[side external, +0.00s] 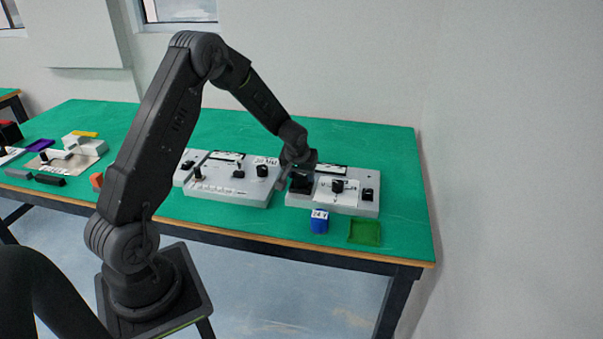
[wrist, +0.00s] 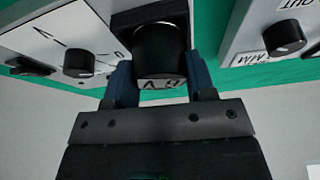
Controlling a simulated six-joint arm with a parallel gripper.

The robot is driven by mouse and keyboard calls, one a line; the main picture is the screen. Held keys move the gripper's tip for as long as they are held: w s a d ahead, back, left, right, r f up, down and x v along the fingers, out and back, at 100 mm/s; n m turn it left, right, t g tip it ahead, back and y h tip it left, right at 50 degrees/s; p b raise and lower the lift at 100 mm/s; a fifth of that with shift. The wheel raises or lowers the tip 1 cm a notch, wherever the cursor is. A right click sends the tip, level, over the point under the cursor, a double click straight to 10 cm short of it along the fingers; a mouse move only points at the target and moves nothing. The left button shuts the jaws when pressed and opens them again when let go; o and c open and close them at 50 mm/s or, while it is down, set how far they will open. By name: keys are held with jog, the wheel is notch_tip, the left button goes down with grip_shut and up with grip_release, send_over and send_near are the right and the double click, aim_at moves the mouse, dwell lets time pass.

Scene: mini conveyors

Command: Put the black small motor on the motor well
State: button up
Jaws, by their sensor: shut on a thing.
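The black small motor (wrist: 160,50) is a short black cylinder with light lettering on its end face, seen in the wrist view. My gripper (wrist: 160,78) is shut on it, with one blue-grey finger on each side. A black square block (wrist: 150,17), which looks like the motor well, is right behind the motor; I cannot tell whether the motor is inside it or just in front. In the side view my gripper (side external: 285,180) is low at the left end of the right-hand white unit, beside the black block (side external: 301,184). The motor is not clear there.
The right-hand white unit (side external: 325,202) carries black knobs. Another white unit (side external: 230,190) stands close on the left. A blue 24 V motor (side external: 319,222) and a green tray (side external: 364,233) lie in front, near the table edge. Several coloured blocks lie at the far left.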

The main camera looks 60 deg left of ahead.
jog(key=shift+f, duration=0.15)
jog(key=o, duration=1.1)
jog(key=shift+o, duration=0.2)
jog(key=v, duration=1.2)
jog(key=s+d+r+m+t, duration=0.1)
jog(key=s+d+r+m, duration=0.2)
jog(key=s+d+r, duration=0.65)
jog(key=s+d+r+m+h, duration=0.1)
jog(key=s+d+m, duration=0.1)
jog(key=s+d, duration=0.4)
jog(key=s+d+r+m+t+h, duration=0.1)
jog(key=s+d+r+m, duration=0.1)
jog(key=s+d, duration=0.4)
jog(key=shift+s+d+m+h, duration=0.15)
jog(key=shift+s+m+h, duration=0.25)
jog(key=shift+s+m, duration=0.15)
